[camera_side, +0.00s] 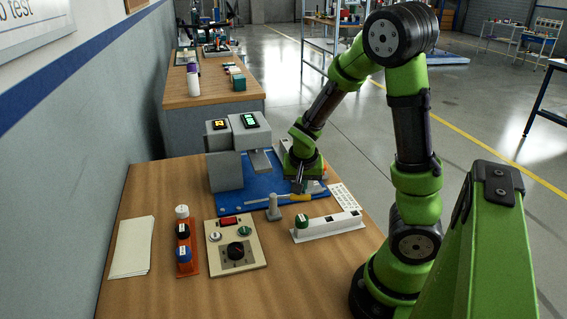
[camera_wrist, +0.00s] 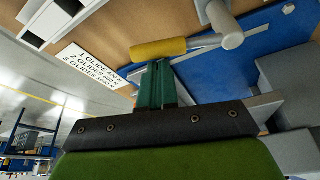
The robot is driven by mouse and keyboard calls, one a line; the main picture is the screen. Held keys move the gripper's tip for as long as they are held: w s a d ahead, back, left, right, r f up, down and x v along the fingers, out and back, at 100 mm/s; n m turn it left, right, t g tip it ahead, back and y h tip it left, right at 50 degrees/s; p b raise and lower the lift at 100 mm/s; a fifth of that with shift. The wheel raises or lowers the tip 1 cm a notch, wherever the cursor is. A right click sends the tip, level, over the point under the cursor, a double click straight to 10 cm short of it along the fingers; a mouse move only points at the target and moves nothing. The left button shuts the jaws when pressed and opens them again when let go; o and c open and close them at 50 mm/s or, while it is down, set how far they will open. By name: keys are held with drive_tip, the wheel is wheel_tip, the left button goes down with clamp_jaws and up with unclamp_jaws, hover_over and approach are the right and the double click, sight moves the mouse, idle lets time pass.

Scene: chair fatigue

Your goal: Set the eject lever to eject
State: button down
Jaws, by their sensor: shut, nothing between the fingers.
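A lever with a yellow handle (camera_side: 299,197) and a pale rod lies across the blue mat's front edge, handle towards the right. It also shows in the wrist view (camera_wrist: 158,48), beside a grey post (camera_wrist: 229,35). I cannot read any eject marking. My gripper (camera_side: 300,187) is shut and empty, pointing down just behind the yellow handle. In the wrist view its dark green fingers (camera_wrist: 158,65) are together, with their tips close to the handle. I cannot tell whether they touch it. The grey test machine (camera_side: 224,168) stands behind the lever, to the left.
A white rail with a green knob (camera_side: 301,222) lies in front of the lever. A beige control panel (camera_side: 237,261), an orange rack (camera_side: 187,262) and papers (camera_side: 132,246) lie to the left. A printed card (camera_side: 345,196) lies at the right.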

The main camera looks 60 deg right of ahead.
sight(302, 197)
drive_tip(key=a+m, duration=0.1)
drive_tip(key=s+m+g, duration=0.1)
drive_tip(key=shift+a+m, duration=0.4)
drive_tip(key=shift+s+a+m, duration=0.25)
drive_tip(key=shift+a+m, duration=0.1)
drive_tip(key=shift+m, duration=0.35)
drive_tip(key=shift+a+f, duration=0.1)
drive_tip(key=shift+a, duration=0.1)
drive_tip(key=shift+w+d, duration=0.1)
drive_tip(key=shift+d, duration=0.45)
wheel_tip(302, 197, up, 10)
drive_tip(key=shift+r, duration=0.2)
